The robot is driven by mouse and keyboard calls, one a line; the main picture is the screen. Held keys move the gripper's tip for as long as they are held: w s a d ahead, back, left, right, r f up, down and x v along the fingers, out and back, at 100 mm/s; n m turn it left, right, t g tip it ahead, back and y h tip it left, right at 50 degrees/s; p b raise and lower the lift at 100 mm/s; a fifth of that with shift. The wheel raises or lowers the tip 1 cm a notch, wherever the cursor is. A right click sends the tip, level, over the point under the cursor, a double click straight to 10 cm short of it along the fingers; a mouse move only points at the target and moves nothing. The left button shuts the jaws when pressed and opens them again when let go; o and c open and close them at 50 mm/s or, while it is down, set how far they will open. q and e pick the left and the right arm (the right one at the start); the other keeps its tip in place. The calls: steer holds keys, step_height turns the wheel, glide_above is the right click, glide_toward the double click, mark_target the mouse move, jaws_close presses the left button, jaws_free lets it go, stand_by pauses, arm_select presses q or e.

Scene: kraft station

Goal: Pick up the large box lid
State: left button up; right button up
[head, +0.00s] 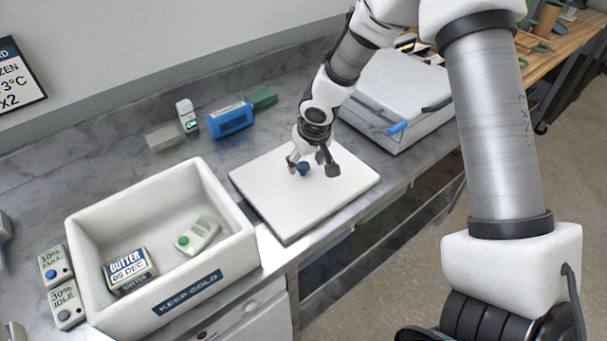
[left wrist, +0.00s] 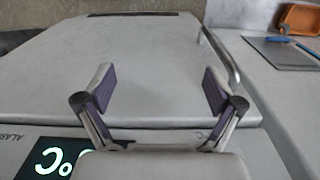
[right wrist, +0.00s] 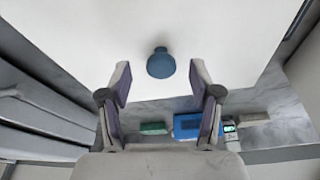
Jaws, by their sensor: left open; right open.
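The large box lid (head: 268,192) is a flat white slab with a small blue round knob (head: 303,168). It lies on the counter just right of the open white box (head: 205,175) labelled KEEP COLD. My right gripper (head: 314,172) is open above the lid, at the knob. In the right wrist view the knob (right wrist: 161,63) shows between and just beyond the open fingertips (right wrist: 160,80); I cannot tell whether they touch it. My left gripper (left wrist: 159,84) is open and empty over a white appliance (left wrist: 150,50) with a lit display.
The box holds a butter pack (head: 130,272) and a small white device with a green button (head: 198,236). A blue pack (head: 230,119), a green block (head: 262,98) and a small white gauge (head: 187,115) stand behind. A white lidded case (head: 395,85) stands right of the lid.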

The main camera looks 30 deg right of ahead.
mark_target(303, 165)
steer(key=w+f, duration=0.1)
steer(key=f, duration=0.2)
steer(key=shift+w, duration=0.4)
steer(key=shift+s+r, duration=0.1)
steer(key=shift+s, duration=0.05)
steer(key=shift+s+r, duration=0.15)
steer(key=shift+s, duration=0.05)
steer(key=c, duration=0.3)
jaws_close()
